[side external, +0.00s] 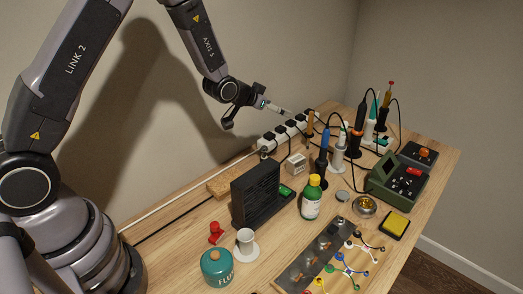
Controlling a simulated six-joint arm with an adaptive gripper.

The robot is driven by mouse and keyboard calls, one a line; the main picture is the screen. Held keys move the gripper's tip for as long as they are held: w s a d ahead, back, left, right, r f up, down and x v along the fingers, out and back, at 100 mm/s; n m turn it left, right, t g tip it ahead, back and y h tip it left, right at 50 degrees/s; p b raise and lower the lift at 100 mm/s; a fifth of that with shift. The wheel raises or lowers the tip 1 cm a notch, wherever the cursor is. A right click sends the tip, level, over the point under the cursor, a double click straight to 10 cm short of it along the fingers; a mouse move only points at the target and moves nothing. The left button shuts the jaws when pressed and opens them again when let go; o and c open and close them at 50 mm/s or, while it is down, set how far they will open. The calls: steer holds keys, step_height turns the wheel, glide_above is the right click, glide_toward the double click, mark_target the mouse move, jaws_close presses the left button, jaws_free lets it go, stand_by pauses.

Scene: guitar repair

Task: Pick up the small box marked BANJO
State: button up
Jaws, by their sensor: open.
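My gripper (246,115) is open, up and left of this box, in front of the wall and above the back of the bench. It is apart from the box. A slim pale object (279,110) shows just right of the gripper; I cannot tell whether it touches it.
A white power strip (273,143) with black plugs runs behind the box. Soldering irons in stands (338,155) and cables crowd its right. The black slatted unit (255,195) and bottle (311,200) stand in front. A green case (398,180) is farther right; a teal pot (216,267) is front left.

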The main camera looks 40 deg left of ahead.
steer(key=t+h, duration=0.1)
steer(key=t, duration=0.1)
glide_toward(300, 157)
steer(key=shift+w, duration=0.65)
steer(key=shift+w+f, duration=0.15)
steer(key=shift+f, duration=0.05)
steer(key=x, duration=0.7)
steer(key=shift+f, duration=0.1)
